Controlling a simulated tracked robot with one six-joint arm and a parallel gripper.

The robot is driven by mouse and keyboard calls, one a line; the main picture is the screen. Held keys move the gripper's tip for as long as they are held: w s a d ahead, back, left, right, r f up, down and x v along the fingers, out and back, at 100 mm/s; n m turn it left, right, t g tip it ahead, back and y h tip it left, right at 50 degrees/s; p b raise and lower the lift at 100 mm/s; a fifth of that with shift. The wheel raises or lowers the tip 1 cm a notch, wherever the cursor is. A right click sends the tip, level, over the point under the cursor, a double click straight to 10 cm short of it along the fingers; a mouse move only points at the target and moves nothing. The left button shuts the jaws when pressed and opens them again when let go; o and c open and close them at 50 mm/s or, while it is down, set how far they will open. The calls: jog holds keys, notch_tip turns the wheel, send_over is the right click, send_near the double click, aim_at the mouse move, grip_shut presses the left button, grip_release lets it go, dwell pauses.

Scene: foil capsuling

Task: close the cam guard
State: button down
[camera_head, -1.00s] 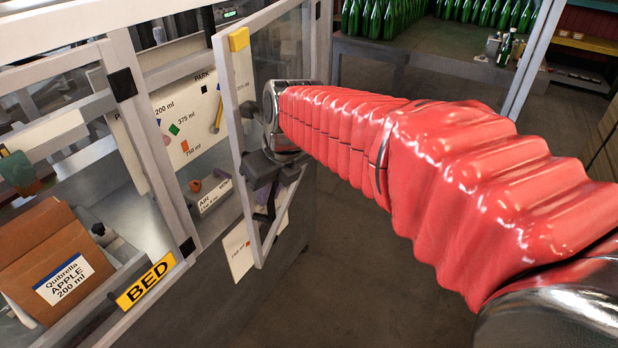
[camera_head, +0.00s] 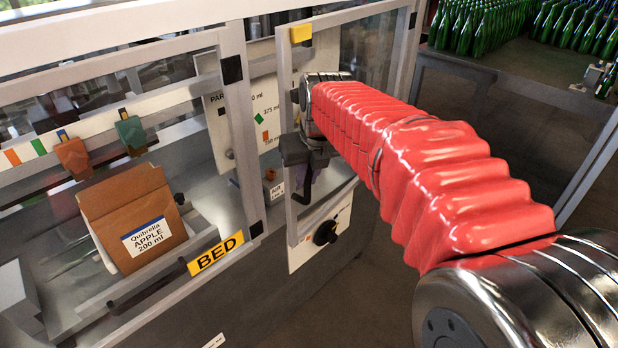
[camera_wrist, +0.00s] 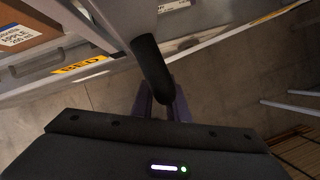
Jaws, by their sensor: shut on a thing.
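The cam guard (camera_head: 285,95) is a clear panel in a grey frame with a yellow block (camera_head: 301,33) at its top corner. It hangs on the right side of the machine opening and stands partly open, its free edge out in front of the machine's post (camera_head: 240,130). My gripper (camera_head: 306,178), on the red-sleeved arm, is at the guard's free edge. In the wrist view its fingers (camera_wrist: 162,106) are shut on the dark round handle (camera_wrist: 150,65) of the guard. The arm hides part of the panel.
A box labelled Quibrella Apple (camera_head: 140,220) sits on the machine bed behind a yellow BED sign (camera_head: 215,254). Green bottles (camera_head: 480,25) stand on a table at the back right. The floor in front is clear.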

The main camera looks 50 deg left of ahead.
jog(key=shift+w+r, duration=0.1)
jog(key=shift+w, duration=0.25)
jog(key=c, duration=1.9)
grip_release()
jog(key=shift+o, duration=0.9)
jog(key=shift+s, duration=0.15)
jog(key=shift+a, duration=0.1)
jog(key=shift+s, duration=0.1)
jog(key=v, duration=1.3)
jog(key=shift+d+r, duration=0.2)
jog(key=shift+d, duration=0.05)
